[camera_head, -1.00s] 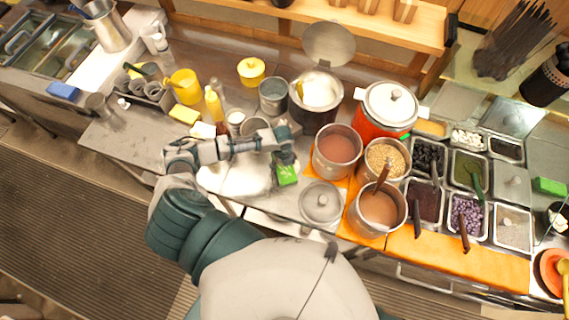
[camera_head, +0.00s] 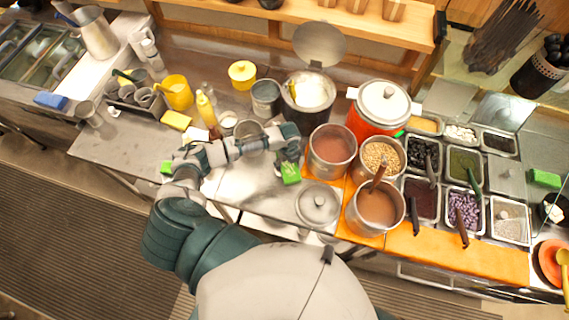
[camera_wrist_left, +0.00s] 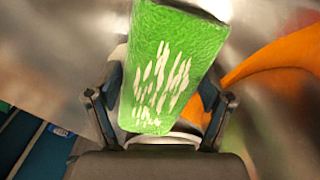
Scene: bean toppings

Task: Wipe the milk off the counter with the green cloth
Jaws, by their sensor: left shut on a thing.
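The green cloth (camera_head: 290,173) is at the end of my left gripper (camera_head: 287,157), over the counter (camera_head: 265,195) to the left of the steel pots. In the left wrist view the cloth (camera_wrist_left: 165,60) stands between the two fingers and has white streaks on its face. My left gripper is shut on it. A pale patch (camera_head: 238,182) lies on the counter left of the cloth; I cannot tell milk from glare there. My forearm covers part of the counter. My right gripper is not in view.
A round steel lid (camera_head: 318,204) lies just right of the cloth. A pot of reddish-brown liquid (camera_head: 332,148) stands close behind it. A yellow bottle (camera_head: 205,106) and yellow block (camera_head: 175,120) stand behind the arm.

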